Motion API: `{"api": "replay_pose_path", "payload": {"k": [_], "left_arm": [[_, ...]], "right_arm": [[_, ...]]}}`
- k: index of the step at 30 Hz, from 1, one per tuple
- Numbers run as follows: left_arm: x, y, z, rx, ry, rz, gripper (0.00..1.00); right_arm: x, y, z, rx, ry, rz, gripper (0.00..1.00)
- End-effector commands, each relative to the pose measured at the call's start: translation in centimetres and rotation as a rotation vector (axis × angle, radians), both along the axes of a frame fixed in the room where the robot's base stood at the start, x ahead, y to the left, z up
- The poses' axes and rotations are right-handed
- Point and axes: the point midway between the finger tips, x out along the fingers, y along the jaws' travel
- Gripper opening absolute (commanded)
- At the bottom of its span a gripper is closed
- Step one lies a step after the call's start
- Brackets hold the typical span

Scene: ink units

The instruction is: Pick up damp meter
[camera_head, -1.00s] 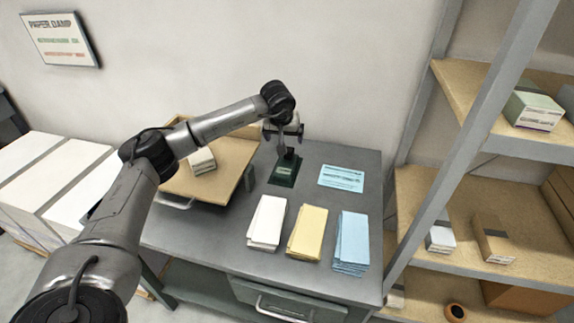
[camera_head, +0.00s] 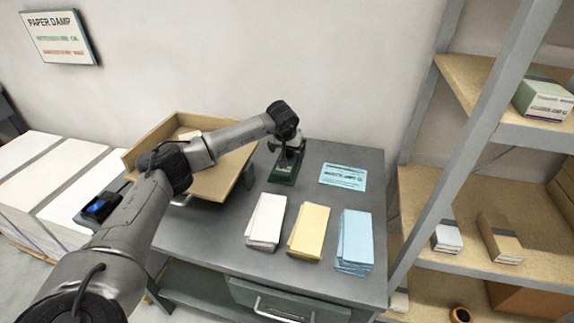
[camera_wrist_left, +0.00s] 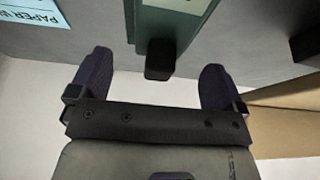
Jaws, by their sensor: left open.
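A dark green device with a pale label (camera_head: 284,172), which I take for the damp meter, lies on the grey bench beside a blue printed card (camera_head: 343,177). In the left wrist view its green body (camera_wrist_left: 150,24) shows with a black end (camera_wrist_left: 160,60) pointing between my fingers. My left gripper (camera_head: 291,152) is just above the device in the head view. In the left wrist view my left gripper (camera_wrist_left: 157,75) is open, one finger on each side of the black end, with gaps on both sides. My right gripper is not in view.
White, yellow (camera_head: 309,232) and blue paper stacks lie along the bench front. A wooden tray (camera_head: 222,187) is left of the device, partly behind my arm. Shelving (camera_head: 470,130) stands at the right. A dark item with a blue face (camera_head: 101,207) is at the left.

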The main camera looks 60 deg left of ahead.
Motion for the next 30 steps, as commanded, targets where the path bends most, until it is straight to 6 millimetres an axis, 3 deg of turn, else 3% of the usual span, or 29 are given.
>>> {"api": "replay_pose_path", "payload": {"k": [1,7,18,30], "left_arm": [[0.1,0.2,-1.4,-0.001,0.002,0.001,0.96],[0.7,0.8,-3.2,-0.002,0.000,0.001,0.96],[0.9,1.1,-3.7,0.000,0.000,0.000,0.96],[0.9,1.1,-3.7,0.000,0.000,0.000,0.58]], "right_arm": [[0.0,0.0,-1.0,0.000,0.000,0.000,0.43],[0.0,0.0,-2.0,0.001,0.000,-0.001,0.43],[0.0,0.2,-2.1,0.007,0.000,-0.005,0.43],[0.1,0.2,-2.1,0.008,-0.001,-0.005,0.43]]}}
